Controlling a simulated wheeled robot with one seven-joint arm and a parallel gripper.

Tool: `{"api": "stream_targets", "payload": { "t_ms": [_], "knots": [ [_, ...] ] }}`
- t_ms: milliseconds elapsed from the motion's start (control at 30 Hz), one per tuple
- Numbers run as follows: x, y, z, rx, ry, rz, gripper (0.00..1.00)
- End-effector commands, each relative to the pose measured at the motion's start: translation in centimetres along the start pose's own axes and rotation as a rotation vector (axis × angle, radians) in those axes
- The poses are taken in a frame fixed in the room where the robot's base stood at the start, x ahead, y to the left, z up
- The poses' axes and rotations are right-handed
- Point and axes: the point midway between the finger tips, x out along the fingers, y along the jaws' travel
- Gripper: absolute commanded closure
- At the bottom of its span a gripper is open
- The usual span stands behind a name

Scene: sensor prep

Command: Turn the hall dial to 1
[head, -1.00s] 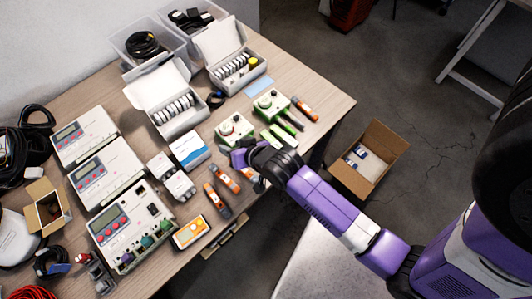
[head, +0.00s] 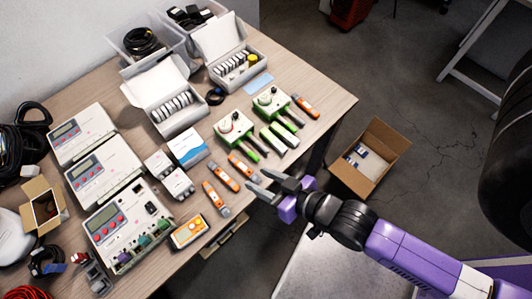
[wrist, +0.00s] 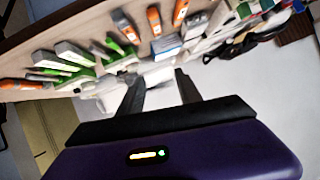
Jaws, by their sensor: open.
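Two green-and-white sensor boxes with round dials on top stand on the table, a nearer one (head: 231,127) and a farther one (head: 268,101). Their dial markings are too small to read, and I cannot tell which one is the hall dial. My gripper (head: 257,181) is open and empty at the table's front edge, apart from both boxes. In the wrist view my gripper (wrist: 159,82) shows its two fingers spread with nothing between them. Green parts (wrist: 84,56) show at the upper left there, but no dial can be made out.
Several white control units (head: 104,170) stand at left. Open white cases (head: 180,122) and clear bins stand behind. A cardboard box (head: 378,150) is on the floor at right.

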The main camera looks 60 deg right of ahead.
Motion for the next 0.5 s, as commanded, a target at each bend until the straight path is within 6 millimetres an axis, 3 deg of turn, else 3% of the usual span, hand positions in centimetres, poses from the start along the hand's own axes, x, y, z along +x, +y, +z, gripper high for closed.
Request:
{"api": "stream_targets", "payload": {
  "t_ms": [200,500],
  "knots": [
    [-1.5,-0.3,-0.2,-0.025,0.015,-0.014,0.58],
    [-1.6,-0.4,-0.3,-0.027,0.018,-0.015,0.58]
  ]
}}
